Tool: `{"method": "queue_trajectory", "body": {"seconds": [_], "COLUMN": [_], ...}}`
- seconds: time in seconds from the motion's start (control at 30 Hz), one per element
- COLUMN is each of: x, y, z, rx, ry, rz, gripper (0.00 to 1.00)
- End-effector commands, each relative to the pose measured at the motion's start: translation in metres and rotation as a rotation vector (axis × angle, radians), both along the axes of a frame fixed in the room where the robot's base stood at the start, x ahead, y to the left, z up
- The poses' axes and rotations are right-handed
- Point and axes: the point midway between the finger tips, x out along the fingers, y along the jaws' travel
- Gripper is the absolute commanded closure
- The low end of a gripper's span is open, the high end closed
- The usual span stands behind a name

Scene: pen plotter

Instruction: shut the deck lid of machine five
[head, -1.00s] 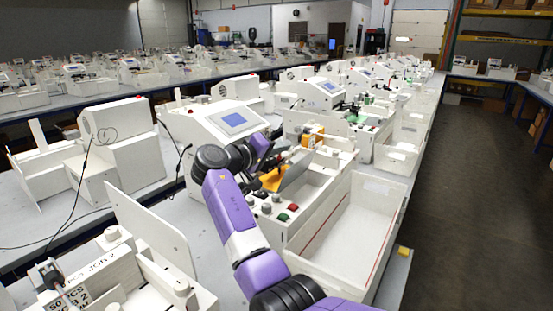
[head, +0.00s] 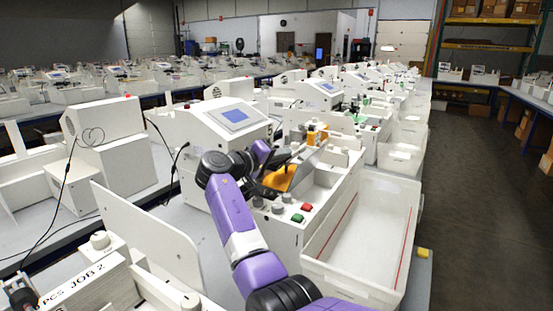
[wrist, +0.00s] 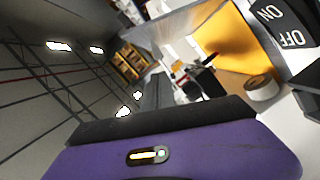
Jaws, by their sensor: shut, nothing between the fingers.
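The orange part also shows large in the wrist view (wrist: 225,45), beside a black ON/OFF switch (wrist: 284,25). My gripper (head: 268,155) is over the left side of the deck, close to the orange part. It is shut and empty; its dark end (wrist: 157,92) shows in the wrist view. I cannot tell whether it touches anything.
Red and green buttons (head: 302,213) and grey knobs sit on the machine's near front. An empty white bin (head: 365,228) stands to its right. A neighbouring machine with an upright white panel (head: 145,235) is at near left. The aisle floor (head: 475,210) is clear.

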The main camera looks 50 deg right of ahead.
Motion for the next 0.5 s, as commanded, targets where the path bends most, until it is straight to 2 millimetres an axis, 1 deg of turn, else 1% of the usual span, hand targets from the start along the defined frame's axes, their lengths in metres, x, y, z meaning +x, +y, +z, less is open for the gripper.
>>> {"method": "queue_trajectory", "body": {"seconds": [0.03, 0.2, 0.33, 0.5], "x": [-0.002, -0.005, -0.006, -0.007], "y": [-0.01, -0.035, -0.046, -0.051], "z": [-0.003, -0.005, -0.006, -0.006], "rx": [0.0, 0.001, 0.0, 0.0], "ry": [-0.001, -0.001, -0.001, -0.001], "rz": [-0.003, -0.002, 0.0, 0.0], "gripper": [1.0, 1.0, 1.0, 1.0]}}
